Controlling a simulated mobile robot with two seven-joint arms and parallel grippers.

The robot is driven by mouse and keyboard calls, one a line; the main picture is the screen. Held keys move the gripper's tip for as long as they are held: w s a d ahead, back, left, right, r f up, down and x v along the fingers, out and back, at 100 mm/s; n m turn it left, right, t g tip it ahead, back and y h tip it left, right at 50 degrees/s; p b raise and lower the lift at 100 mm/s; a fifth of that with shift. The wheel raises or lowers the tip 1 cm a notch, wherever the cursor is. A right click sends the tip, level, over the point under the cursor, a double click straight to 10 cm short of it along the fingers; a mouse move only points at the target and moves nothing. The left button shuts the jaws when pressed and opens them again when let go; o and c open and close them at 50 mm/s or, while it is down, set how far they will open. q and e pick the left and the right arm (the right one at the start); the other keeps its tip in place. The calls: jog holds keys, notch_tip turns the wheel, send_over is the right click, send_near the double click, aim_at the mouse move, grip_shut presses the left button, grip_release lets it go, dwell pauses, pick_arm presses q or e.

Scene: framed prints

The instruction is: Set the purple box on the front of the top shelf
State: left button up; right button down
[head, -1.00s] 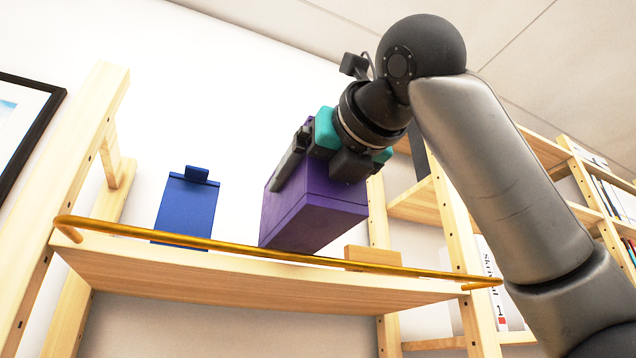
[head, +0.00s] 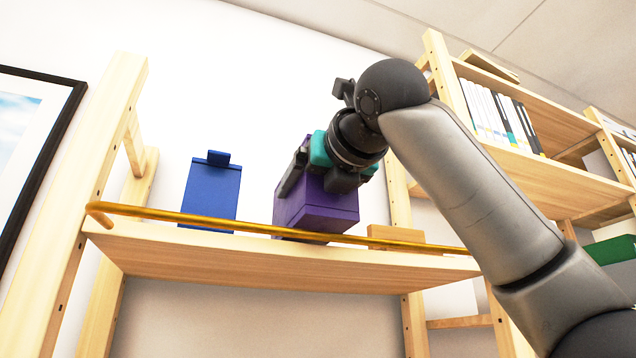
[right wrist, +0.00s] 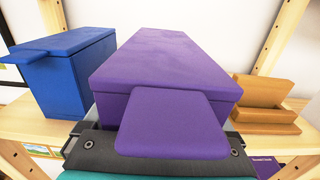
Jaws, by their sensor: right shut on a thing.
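The purple box (head: 312,212) is at the top shelf (head: 250,268), behind the brass rail (head: 280,228) along its front edge. My right gripper (head: 318,180) is shut on the box from above and in front. In the right wrist view the purple box (right wrist: 165,75) fills the middle, its near end at the gripper (right wrist: 160,150). The rail crosses its lower part in the head view, so I cannot tell whether its base touches the shelf. My left gripper is not in view.
A blue box (head: 211,193) stands on the shelf left of the purple box, with a gap between. A wooden stepped block (head: 395,236) is to the right. Wooden posts (head: 100,150) bound the shelf. Another bookcase (head: 520,120) with books stands at right.

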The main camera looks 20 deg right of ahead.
jog(key=shift+w+a, duration=0.1)
jog(key=shift+w, duration=2.05)
jog(key=shift+w+f, duration=0.15)
jog(key=shift+f+b, duration=0.35)
jog(key=shift+f, duration=0.15)
